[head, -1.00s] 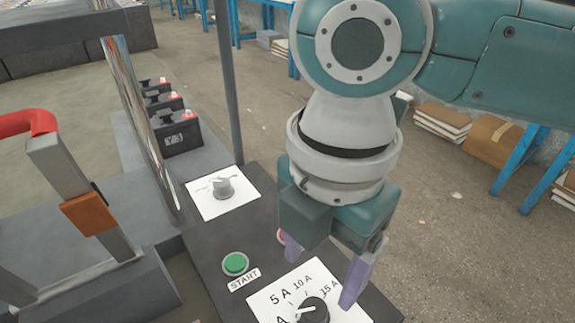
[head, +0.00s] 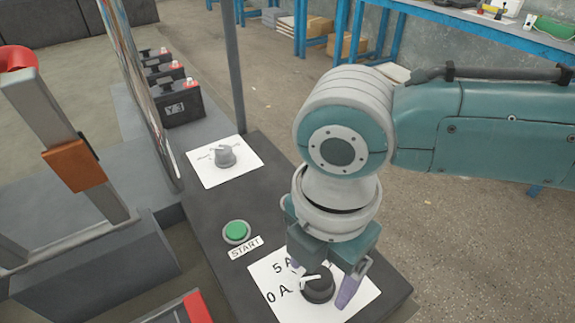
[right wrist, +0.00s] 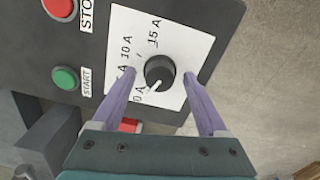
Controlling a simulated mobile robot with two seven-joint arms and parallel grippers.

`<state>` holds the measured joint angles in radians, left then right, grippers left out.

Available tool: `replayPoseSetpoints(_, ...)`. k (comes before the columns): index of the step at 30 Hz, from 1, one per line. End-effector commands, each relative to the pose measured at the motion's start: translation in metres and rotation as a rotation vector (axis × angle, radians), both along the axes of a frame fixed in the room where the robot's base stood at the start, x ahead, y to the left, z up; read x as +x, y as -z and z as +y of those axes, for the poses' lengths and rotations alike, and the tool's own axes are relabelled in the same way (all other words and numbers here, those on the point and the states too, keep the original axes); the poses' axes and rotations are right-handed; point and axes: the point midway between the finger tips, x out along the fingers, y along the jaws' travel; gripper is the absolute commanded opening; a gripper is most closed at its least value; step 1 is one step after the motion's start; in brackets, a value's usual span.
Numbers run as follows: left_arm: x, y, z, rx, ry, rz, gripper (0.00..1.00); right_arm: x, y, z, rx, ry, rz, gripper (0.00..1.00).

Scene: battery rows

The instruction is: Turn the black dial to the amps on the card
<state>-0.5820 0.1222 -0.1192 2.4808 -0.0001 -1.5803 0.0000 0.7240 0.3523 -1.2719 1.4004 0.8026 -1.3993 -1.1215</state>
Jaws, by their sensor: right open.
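The black dial (head: 318,286) sits on a white scale plate (head: 275,302) on the dark console. In the right wrist view the dial (right wrist: 159,70) has a white pointer aimed down-left, toward the 0 A mark. The 10 A and 15 A marks show there too; 5 A is partly covered by a finger. My right gripper (head: 322,281) is open, pointing down, its purple fingers on either side of the dial. In the right wrist view a gap shows by the right finger; contact at the left one is unclear. My left gripper is out of view. No amps card is readable.
A green START button (head: 236,231) and a grey knob on a white plate (head: 205,173) are on the same console. The red STOP button (right wrist: 58,6) shows in the right wrist view. Black batteries (head: 178,102) stand behind, beside a thin upright panel (head: 140,95).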

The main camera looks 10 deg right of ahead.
Motion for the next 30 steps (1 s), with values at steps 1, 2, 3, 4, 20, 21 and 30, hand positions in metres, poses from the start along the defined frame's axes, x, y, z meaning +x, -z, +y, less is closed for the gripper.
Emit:
replayPoseSetpoints(1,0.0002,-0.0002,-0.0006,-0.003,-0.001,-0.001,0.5,-0.0001,-0.0002,0.0001,0.0,0.0,0.0,0.77)
replayPoseSetpoints(2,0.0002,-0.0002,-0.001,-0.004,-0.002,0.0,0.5,-0.0001,-0.0002,0.0,0.0,0.0,0.0,0.75)
replayPoseSetpoints(3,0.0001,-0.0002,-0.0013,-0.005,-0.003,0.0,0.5,-0.0001,-0.0002,0.0001,0.0,0.0,0.0,0.71)
replayPoseSetpoints(4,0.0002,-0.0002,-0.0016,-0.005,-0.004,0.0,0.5,-0.0001,-0.0003,0.0001,0.0,0.0,0.0,0.68)
replayPoseSetpoints(20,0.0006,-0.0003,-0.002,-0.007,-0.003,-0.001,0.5,-0.0001,-0.0005,-0.0001,0.0,0.0,0.0,0.08)
replayPoseSetpoints(21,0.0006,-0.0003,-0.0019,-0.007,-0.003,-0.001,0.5,-0.0001,-0.0005,-0.0001,0.0,0.0,0.0,0.03)
replayPoseSetpoints(30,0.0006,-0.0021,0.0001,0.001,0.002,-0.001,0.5,-0.0002,-0.0011,0.0,-0.001,0.011,0.001,0.0)
